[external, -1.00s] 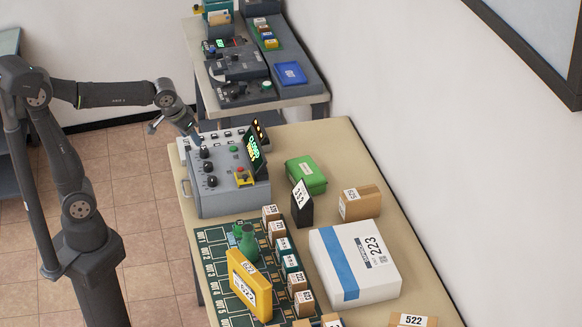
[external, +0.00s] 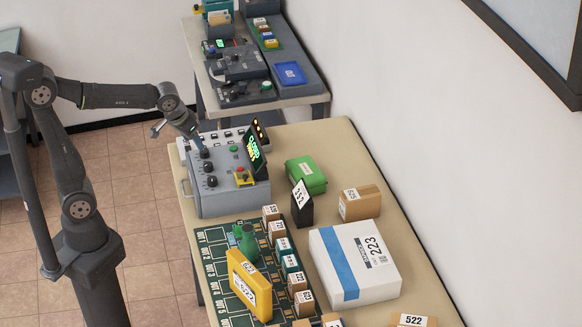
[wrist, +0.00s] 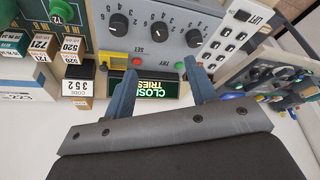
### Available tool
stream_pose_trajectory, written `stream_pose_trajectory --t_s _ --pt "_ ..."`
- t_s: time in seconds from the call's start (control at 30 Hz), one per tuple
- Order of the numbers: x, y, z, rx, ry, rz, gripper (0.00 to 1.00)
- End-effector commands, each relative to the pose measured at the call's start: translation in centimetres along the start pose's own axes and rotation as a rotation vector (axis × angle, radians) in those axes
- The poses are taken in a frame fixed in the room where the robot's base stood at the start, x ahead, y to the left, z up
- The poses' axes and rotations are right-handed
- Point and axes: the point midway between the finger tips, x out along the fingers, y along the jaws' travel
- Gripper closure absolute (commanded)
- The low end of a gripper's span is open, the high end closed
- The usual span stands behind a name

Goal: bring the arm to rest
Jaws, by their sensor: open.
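The console (external: 232,196) has several black knobs, which show in the wrist view above the fingers (wrist: 157,34). Its dark display (external: 253,150) shows green and yellow letters, partly hidden by a finger in the wrist view (wrist: 153,85).
A white button panel (external: 225,134) stands behind the console. Boxes, a black stand with card 352 (external: 302,206) and a green case (external: 306,174) are on the table to the right. Open floor lies left of the table.

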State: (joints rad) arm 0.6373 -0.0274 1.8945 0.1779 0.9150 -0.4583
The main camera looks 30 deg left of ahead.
Motion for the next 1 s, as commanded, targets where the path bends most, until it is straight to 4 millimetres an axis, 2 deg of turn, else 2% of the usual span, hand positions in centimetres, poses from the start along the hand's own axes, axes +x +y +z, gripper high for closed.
stream_pose_trajectory --t_s 0.03,0.2,0.6,0.8,1.0 --pt "1.1 0.0 0.1 0.0 -0.005 -0.002 0.48" --pt "4.3 -0.1 0.1 -0.001 -0.004 -0.002 0.48" --pt "10.6 0.0 0.1 -0.001 -0.003 -0.001 0.48" --pt "12.3 0.0 0.0 0.0 -0.001 0.0 0.48" --pt "12.8 0.0 0.0 0.0 0.0 0.0 0.48"
